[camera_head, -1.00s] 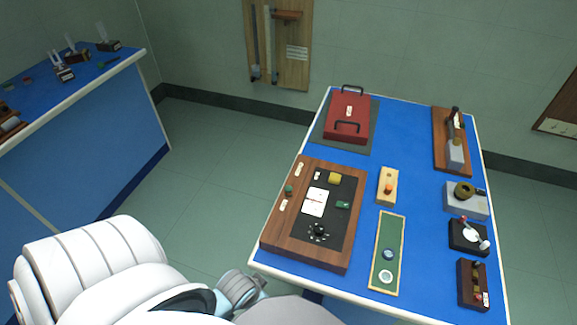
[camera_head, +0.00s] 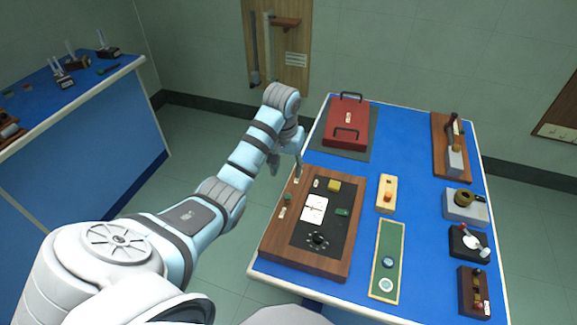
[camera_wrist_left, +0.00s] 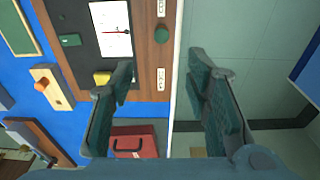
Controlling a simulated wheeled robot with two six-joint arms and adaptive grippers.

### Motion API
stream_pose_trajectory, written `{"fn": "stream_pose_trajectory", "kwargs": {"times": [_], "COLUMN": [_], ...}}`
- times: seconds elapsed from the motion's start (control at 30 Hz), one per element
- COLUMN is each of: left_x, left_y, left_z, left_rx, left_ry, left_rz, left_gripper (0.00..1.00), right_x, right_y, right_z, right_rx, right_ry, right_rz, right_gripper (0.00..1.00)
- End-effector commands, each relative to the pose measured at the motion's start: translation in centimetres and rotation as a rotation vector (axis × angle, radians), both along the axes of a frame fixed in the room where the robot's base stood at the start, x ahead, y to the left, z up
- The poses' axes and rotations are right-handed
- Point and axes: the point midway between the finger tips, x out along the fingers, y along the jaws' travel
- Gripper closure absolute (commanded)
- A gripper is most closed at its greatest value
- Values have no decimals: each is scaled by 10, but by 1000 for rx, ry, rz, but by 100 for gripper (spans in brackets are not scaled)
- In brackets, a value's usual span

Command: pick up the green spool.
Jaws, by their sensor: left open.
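A small green round piece (camera_head: 288,196), which could be the green spool, sits on the left wooden border of the instrument box (camera_head: 307,265). White labels lie on either side of it. In the left wrist view the green piece (camera_wrist_left: 161,35) shows beyond the fingertips, roughly between them. A flat green block (camera_head: 342,212) lies on the box's black panel. My left gripper (camera_head: 286,167) is open and empty, above the table's left edge and behind the green piece in the picture. Its spread fingers (camera_wrist_left: 160,66) also show in the left wrist view. My right gripper is not in view.
A yellow block (camera_head: 334,186) and a white meter (camera_head: 314,208) are on the black panel. A red case (camera_head: 346,122) stands at the back. A wooden block with an orange knob (camera_head: 386,195) and a green tray (camera_head: 377,285) lie to the right. Blue tabletop between them is clear.

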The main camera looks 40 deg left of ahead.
Motion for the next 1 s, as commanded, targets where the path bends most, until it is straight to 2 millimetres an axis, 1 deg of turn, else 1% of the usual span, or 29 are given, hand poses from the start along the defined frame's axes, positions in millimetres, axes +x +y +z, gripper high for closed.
{"fn": "stream_pose_trajectory", "kwargs": {"times": [0.03, 0.07, 0.2, 0.37, 0.6, 0.7, 0.83, 0.87, 1.0], "left_x": [0, 1, 5, 8, 11, 12, 12, 12, 12], "left_y": [0, 0, 1, 2, 5, 6, 6, 6, 6], "left_z": [-21, -28, -63, -85, -129, -134, -133, -133, -133], "left_rx": [-2, -2, -1, 1, 0, 2, 2, 2, 2], "left_ry": [5, 7, 4, 0, 0, -1, -2, -2, -2], "left_rz": [0, 0, -2, -2, -3, -4, -4, -4, -4], "left_gripper": [56, 56, 56, 56, 56, 56, 56, 58, 80], "right_x": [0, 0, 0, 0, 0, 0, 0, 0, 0], "right_y": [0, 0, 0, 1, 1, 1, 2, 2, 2], "right_z": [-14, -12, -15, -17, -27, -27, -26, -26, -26], "right_rx": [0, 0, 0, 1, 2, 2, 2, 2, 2], "right_ry": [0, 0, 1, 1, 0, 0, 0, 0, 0], "right_rz": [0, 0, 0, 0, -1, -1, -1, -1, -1], "right_gripper": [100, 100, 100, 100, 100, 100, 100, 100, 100]}}
